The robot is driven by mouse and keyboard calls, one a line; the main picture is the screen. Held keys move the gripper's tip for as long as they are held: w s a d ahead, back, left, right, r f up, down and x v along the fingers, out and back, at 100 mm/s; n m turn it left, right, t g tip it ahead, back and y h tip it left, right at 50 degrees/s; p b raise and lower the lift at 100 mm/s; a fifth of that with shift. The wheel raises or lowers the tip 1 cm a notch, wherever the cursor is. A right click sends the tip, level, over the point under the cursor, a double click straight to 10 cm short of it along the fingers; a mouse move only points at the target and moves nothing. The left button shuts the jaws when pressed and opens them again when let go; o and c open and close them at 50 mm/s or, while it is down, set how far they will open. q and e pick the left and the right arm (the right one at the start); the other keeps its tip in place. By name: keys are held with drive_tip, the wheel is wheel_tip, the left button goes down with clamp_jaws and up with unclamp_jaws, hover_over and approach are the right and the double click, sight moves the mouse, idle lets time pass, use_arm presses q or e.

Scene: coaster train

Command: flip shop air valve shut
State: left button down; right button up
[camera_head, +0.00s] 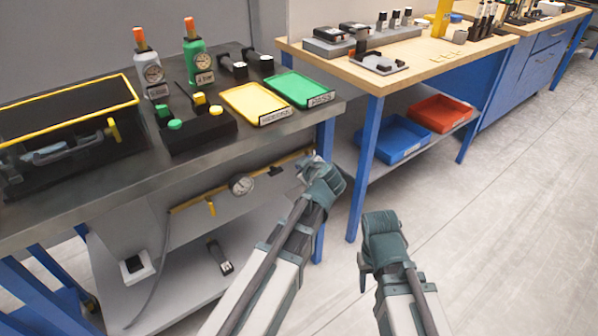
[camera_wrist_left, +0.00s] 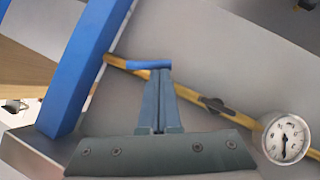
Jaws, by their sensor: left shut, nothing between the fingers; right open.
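The shop air line is a yellow pipe (camera_head: 190,205) under the front of the grey workbench; it also crosses the left wrist view (camera_wrist_left: 190,96). A blue lever (camera_wrist_left: 147,64), seemingly the valve handle, sits near the pipe's end by the blue bench leg. It lies at a slight angle to the pipe. My left gripper (camera_head: 314,170) is shut and empty, its fingertips (camera_wrist_left: 160,72) at the lever's right end; I cannot tell whether they touch it. In the head view the gripper hides the lever. My right gripper (camera_head: 381,232) is open and empty, clear of the bench.
A round gauge (camera_head: 241,185) and a small yellow handle (camera_head: 211,206) sit on the pipe. The blue bench leg (camera_wrist_left: 88,60) stands close to my left gripper. Blue (camera_head: 402,139) and red (camera_head: 440,113) trays are on the neighbouring bench's shelf. The floor at right is clear.

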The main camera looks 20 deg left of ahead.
use_arm(q)
drive_tip(key=shift+w+d+f+n+t+h+b, duration=0.25)
drive_tip(key=shift+f+n+t+b, duration=0.5)
drive_tip(key=shift+b, duration=0.85)
drive_tip(key=shift+w+d+f+n+t+h+b, duration=0.25)
drive_tip(key=shift+f+n+t+b, duration=0.5)
drive_tip(key=shift+b, duration=0.8)
drive_tip(key=shift+w+d+f+n+t+h+b, duration=0.1)
drive_tip(key=shift+w+f+n+t+b, duration=0.35)
drive_tip(key=shift+f+b, duration=0.85)
use_arm(e)
wheel_tip(320, 180, down, 10)
drive_tip(key=s, duration=0.1)
drive_tip(key=shift+b, duration=0.3)
use_arm(q)
drive_tip(key=shift+d+r, duration=0.1)
drive_tip(key=shift+r, duration=0.1)
